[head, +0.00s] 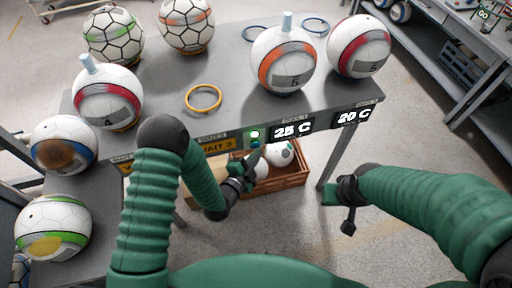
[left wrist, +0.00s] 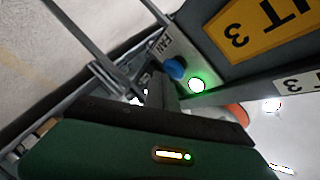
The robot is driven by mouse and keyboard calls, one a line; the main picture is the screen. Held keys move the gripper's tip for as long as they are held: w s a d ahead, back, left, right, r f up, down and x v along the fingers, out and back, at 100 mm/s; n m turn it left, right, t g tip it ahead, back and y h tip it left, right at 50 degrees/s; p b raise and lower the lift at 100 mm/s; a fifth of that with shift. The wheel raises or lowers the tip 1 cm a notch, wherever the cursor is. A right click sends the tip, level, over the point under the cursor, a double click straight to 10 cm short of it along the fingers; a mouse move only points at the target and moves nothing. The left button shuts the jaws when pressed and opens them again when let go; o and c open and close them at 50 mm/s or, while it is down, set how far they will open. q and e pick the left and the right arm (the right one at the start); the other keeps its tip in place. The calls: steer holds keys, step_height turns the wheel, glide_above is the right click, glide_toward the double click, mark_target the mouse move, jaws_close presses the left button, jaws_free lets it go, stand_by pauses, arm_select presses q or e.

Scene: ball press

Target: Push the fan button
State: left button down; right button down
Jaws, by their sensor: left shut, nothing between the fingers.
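A blue button (left wrist: 175,68) sits on the front panel of the table, beside a small label that seems to read FAN in the left wrist view. A round light (left wrist: 197,85) glowing white-green is next to it. In the head view the light (head: 255,134) is on the panel left of the 25 C display, with the blue button small below it. My left gripper (head: 251,163) is shut and empty, just below the panel. In the left wrist view its fingertips (left wrist: 156,88) are close to the blue button; contact cannot be told. My right gripper (head: 340,196) is away from the panel, over the floor.
Several patterned balls stand on the grey table (head: 225,75), with a yellow ring (head: 203,99) lying between them. A brown crate (head: 289,178) with balls is under the table edge, close to my left gripper. A 20 C display (head: 354,117) is farther right.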

arm_select(q)
steer(key=shift+w, duration=0.15)
steer(key=shift+w+a+r, duration=0.1)
steer(key=shift+w+a, duration=0.05)
steer(key=shift+w, duration=0.1)
stand_by(0.4)
steer(key=shift+s, duration=0.5)
steer(key=shift+s+d, duration=0.35)
steer(key=shift+s, duration=0.55)
steer(key=shift+s+d, duration=0.35)
steer(key=shift+s, duration=0.6)
steer(key=shift+s+d, duration=0.35)
steer(key=shift+s, duration=0.55)
